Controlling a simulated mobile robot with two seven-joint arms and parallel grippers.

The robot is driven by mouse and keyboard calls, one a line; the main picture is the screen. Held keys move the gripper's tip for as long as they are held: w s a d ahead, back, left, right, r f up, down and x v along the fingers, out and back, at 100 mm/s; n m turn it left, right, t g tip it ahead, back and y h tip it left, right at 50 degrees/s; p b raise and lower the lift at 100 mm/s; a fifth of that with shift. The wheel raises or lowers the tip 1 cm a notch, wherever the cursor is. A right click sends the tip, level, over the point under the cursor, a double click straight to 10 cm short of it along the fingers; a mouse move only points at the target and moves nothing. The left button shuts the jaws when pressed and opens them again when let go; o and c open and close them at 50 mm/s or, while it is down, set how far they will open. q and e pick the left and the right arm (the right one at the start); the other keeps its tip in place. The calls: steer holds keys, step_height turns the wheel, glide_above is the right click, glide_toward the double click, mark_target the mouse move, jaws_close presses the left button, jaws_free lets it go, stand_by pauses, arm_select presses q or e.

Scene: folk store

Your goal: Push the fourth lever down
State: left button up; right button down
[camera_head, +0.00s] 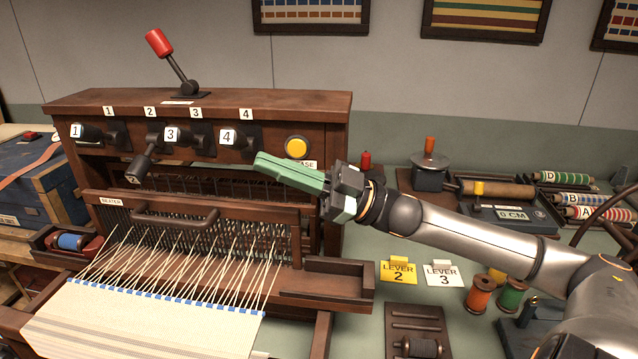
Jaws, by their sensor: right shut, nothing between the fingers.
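The fourth lever (228,137) sits at the right end of the row on the wooden loom's upper panel (300,110). Its white knob marked 4 points out toward me, level with levers 1 (77,131) and 3 (171,134). Lever 2 (135,168) is tilted down. My right gripper (260,165) comes in from the right with its green fingers closed and empty. In the picture its fingertips are just below and right of the fourth lever's knob; I cannot tell the exact gap in depth. My left gripper is out of view.
A yellow button (297,147) is just right of the fourth lever, above my fingers. A red-topped lever (160,43) stands on the loom's top. Warp threads and a beater (150,216) lie below. Lever 2 (398,272) and lever 3 (444,275) cards and spools (479,294) are on the table.

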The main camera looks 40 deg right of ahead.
steer(key=v, duration=0.6)
steer(key=shift+s+d, duration=0.15)
steer(key=shift+d, duration=0.05)
steer(key=shift+f, duration=0.1)
